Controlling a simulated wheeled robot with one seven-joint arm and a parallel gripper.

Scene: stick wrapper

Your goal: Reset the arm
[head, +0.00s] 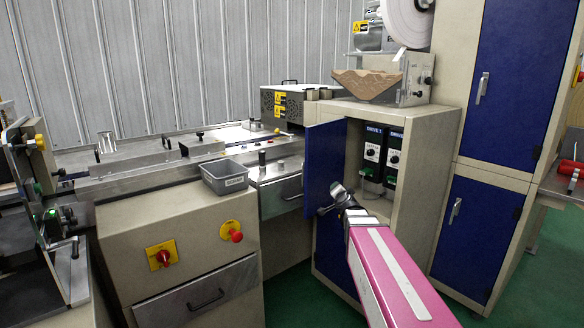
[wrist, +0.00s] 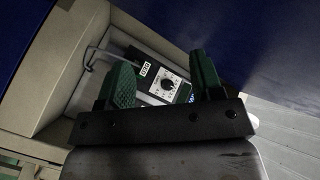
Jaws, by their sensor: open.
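My pink arm (head: 392,278) reaches up from the lower right in the head view. My gripper (head: 334,198) is in front of the open cabinet, beside its blue door. In the wrist view, the two green fingertips of my gripper (wrist: 163,80) stand apart with nothing held between them. A drive unit (wrist: 168,86) with a round dial shows beyond and between the fingers. The exact distance from fingers to drive unit cannot be told.
The beige cabinet (head: 440,135) holds two drive units (head: 372,153) with dials. Its blue door (head: 323,170) stands open on the left. A grey bin (head: 225,175) sits on the machine at left. A tall cabinet with blue doors (head: 478,225) stands at right. Green floor shows between them.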

